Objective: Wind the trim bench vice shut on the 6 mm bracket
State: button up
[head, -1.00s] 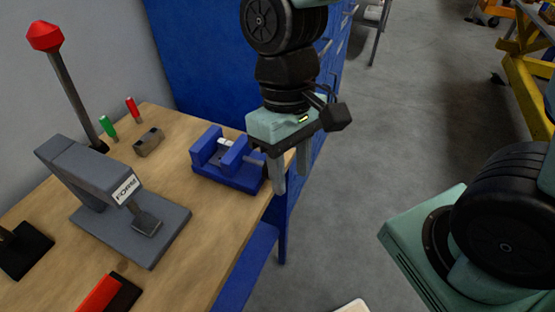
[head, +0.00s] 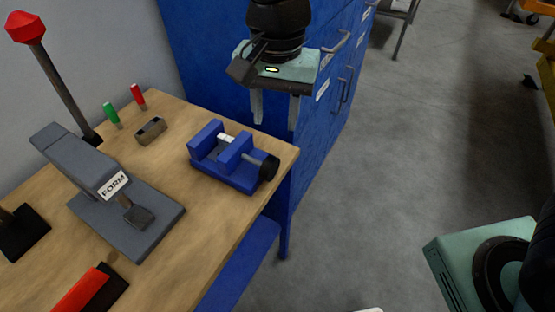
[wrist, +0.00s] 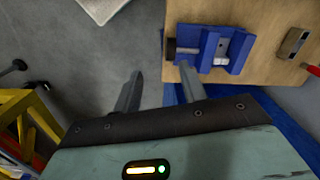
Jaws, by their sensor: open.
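The blue bench vice (head: 232,157) sits near the right edge of the wooden bench, its screw and black round knob (head: 269,168) pointing right toward the edge. A small white piece (head: 226,139), perhaps the bracket, shows between its jaws; I cannot tell whether both jaws touch it. The vice also shows in the wrist view (wrist: 211,50), with the white piece partly visible. My gripper (head: 275,112) is open and empty, fingers pointing down, raised behind the vice and bench end in the head view. In the wrist view its two fingers (wrist: 160,92) are apart, and the vice lies beyond them.
A grey FORM press (head: 125,205) with a red-knobbed lever (head: 27,28) stands left on the bench (head: 190,245). A small metal block (head: 150,130) and green and red pegs sit behind.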

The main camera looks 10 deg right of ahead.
aim_at(268, 163)
jog(key=w+f+m+p, duration=0.1)
jog(key=f, duration=0.5)
jog(key=w+a+f+m+p, duration=0.1)
jog(key=f, duration=0.5)
jog(key=w+f+m+p, duration=0.1)
jog(key=f, duration=0.5)
jog(key=shift+w+a, duration=0.15)
jog(key=shift+w, duration=0.1)
grip_shut()
